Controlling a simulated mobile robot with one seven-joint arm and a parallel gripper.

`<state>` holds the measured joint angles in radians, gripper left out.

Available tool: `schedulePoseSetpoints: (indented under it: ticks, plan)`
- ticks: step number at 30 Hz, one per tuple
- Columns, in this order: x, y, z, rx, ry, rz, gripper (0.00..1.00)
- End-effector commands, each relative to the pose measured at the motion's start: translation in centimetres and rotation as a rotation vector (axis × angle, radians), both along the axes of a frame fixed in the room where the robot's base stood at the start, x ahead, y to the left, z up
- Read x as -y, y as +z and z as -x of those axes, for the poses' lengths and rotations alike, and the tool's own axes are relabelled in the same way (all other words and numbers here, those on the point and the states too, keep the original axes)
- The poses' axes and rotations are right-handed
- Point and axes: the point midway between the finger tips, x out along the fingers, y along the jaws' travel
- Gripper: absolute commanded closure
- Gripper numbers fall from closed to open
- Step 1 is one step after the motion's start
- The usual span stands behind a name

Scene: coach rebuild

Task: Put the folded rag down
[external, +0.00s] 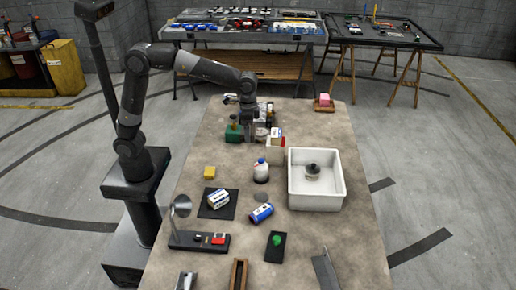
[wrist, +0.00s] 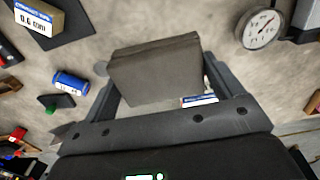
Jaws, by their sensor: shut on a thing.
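The folded rag (wrist: 155,68) is a grey-brown, block-like bundle with layered edges. It fills the space between my two fingers in the wrist view. My gripper (wrist: 157,84) is shut on it. In the external view my gripper (external: 249,136) points down over the far part of the table (external: 225,260), beside a green container (external: 234,132). The rag is hard to pick out there against my dark gripper. I cannot tell how far it is above the table.
A white-and-red box (external: 275,150) and a bottle (external: 261,171) stand close in front of my gripper. A white basin (external: 331,200) holding a dark round object is at right. A round gauge (wrist: 261,28) shows in the wrist view. Bare table lies left of the bottle.

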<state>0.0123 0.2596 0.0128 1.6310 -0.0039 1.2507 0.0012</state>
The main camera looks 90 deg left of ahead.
Motion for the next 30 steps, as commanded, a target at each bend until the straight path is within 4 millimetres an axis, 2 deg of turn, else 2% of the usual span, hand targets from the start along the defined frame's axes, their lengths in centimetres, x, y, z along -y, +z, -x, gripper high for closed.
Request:
schedulePoseSetpoints:
  ticks: [12, 17, 20, 23, 30]
  plan:
    - [0.0, 0.0, 0.0, 0.000, 0.001, 0.000, 0.37]
    - [1.6, -0.3, -0.7, -0.001, 0.035, 0.002, 0.37]
    - [4.2, -0.7, -1.7, -0.003, 0.097, 0.004, 0.37]
    - [7.9, -1.4, -2.8, -0.005, 0.186, 0.008, 0.37]
    - [18.3, -3.2, -4.4, -0.010, 0.424, 0.007, 0.37]
